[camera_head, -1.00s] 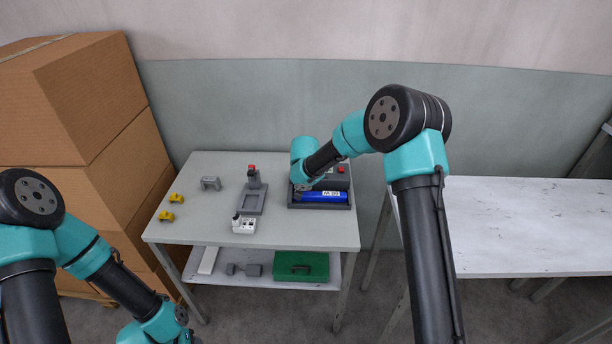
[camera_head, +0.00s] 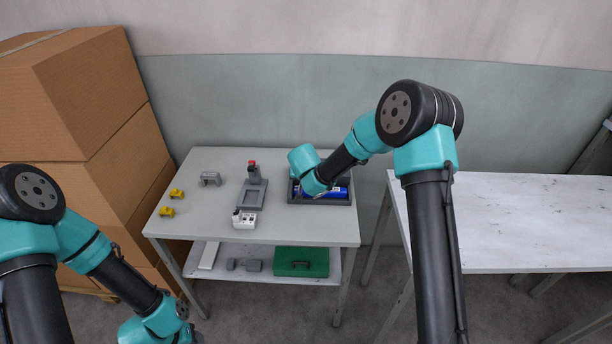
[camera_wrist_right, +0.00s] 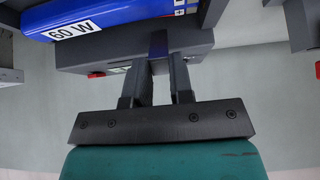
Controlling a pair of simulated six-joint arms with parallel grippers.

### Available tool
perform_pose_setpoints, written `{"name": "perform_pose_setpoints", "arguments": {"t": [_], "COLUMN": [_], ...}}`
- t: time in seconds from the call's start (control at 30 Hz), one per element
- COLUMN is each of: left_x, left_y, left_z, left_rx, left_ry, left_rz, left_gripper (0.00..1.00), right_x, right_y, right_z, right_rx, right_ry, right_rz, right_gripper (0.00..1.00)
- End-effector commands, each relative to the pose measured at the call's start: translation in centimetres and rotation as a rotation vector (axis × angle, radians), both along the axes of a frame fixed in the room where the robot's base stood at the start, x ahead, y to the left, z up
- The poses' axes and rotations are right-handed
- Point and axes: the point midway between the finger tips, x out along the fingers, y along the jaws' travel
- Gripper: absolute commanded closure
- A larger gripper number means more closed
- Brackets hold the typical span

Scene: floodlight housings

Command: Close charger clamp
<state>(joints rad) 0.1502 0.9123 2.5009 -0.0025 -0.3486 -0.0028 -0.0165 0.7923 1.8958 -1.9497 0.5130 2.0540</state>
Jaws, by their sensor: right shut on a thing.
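The charger (camera_head: 350,203) is a dark grey tray-like housing at the right rear of the table, with a blue battery (camera_head: 340,192) lying in it. In the right wrist view the battery (camera_wrist_right: 110,15) shows its "60 W" label. My right gripper (camera_wrist_right: 158,80) has its fingers together on a narrow tab of a dark grey block (camera_wrist_right: 95,57), which seems to be the charger clamp. The block lies against the battery's side; whether it is fully down cannot be told. In the head view my right wrist hides the block and fingertips. My left gripper is below the picture.
A grey fixture (camera_head: 250,194) with a red knob and a white block (camera_head: 244,220) stand left of the charger. A grey bracket (camera_head: 210,178) and yellow pieces (camera_head: 167,211) lie farther left. A green case (camera_head: 301,262) is on the lower shelf. The table's front is clear.

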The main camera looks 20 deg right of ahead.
Motion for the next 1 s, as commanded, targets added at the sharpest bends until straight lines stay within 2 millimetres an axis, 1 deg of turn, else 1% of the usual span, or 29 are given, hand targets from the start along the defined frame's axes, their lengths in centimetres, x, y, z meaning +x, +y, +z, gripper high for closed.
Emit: {"name": "perform_pose_setpoints", "arguments": {"t": [0.17, 0.2, 0.47, 0.77, 0.87, 1.0], "left_x": [0.0, 0.0, 0.0, 0.0, 0.0, 0.0], "left_y": [0.0, 0.0, 0.0, 0.0, 0.0, 0.0], "left_z": [0.0, 0.0, 0.0, 0.0, 0.0, 0.0], "left_rx": [0.0, 0.0, 0.0, 0.0, 0.0, 0.0], "left_ry": [0.0, 0.0, 0.0, 0.0, 0.0, 0.0], "left_rz": [0.0, 0.0, 0.0, 0.0, 0.0, 0.0], "left_gripper": [0.57, 0.57, 0.57, 0.57, 0.57, 0.57], "right_x": [0.0, 0.0, 0.0, -0.1, -0.4, -1.2], "right_y": [0.0, 0.0, 0.0, 0.0, 0.1, 0.4], "right_z": [0.0, 0.0, 0.0, 0.1, 0.6, 1.9], "right_rx": [-0.001, -0.001, 0.0, 0.0, 0.0, 0.0], "right_ry": [0.0, 0.0, 0.001, 0.001, 0.001, -0.001], "right_rz": [0.001, 0.001, 0.0, 0.0, 0.0, 0.001], "right_gripper": [1.0, 0.78, 0.53, 0.53, 0.53, 0.53]}}
